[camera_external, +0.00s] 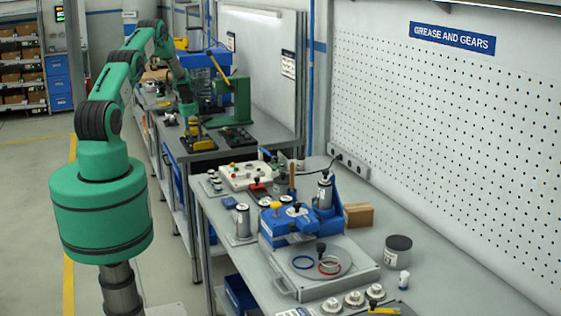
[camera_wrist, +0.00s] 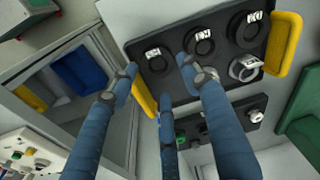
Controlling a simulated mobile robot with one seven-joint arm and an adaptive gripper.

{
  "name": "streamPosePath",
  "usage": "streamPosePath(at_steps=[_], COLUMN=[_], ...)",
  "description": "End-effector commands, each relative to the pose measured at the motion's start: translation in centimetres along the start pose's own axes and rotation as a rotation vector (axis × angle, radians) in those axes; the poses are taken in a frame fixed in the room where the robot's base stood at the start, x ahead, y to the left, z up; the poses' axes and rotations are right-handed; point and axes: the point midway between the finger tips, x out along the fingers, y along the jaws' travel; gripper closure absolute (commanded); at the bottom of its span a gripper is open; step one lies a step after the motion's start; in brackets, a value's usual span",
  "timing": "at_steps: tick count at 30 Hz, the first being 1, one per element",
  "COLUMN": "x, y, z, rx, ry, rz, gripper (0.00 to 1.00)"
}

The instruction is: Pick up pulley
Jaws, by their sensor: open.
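In the wrist view, a black tray (camera_wrist: 215,42) with yellow handles holds several round black seats with white labels. A silver round part with a hub (camera_wrist: 245,68) sits at its right side; it may be the pulley, but I cannot tell for sure. My gripper (camera_wrist: 158,73) is open, with blue fingers spread over the left part of the tray. In the external view my gripper (camera_external: 189,112) is above the far bench, over a small dark tray with yellow parts (camera_external: 199,143).
A second black plate (camera_wrist: 252,108) with small parts lies beside the tray. A green machine base (camera_wrist: 303,128) stands at the right; the green press also shows in the external view (camera_external: 242,100). The near bench (camera_external: 450,290) carries a blue device and metal parts.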

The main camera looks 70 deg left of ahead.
Motion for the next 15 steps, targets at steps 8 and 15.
streamPosePath(at_steps=[8, 15], x=[0.11, 0.59], y=[0.0, 0.05], z=[-0.02, 0.07], rx=[0.0, 0.0], ry=[0.0, -0.001], rz=[0.0, 0.001], gripper=[0.53, 0.53])
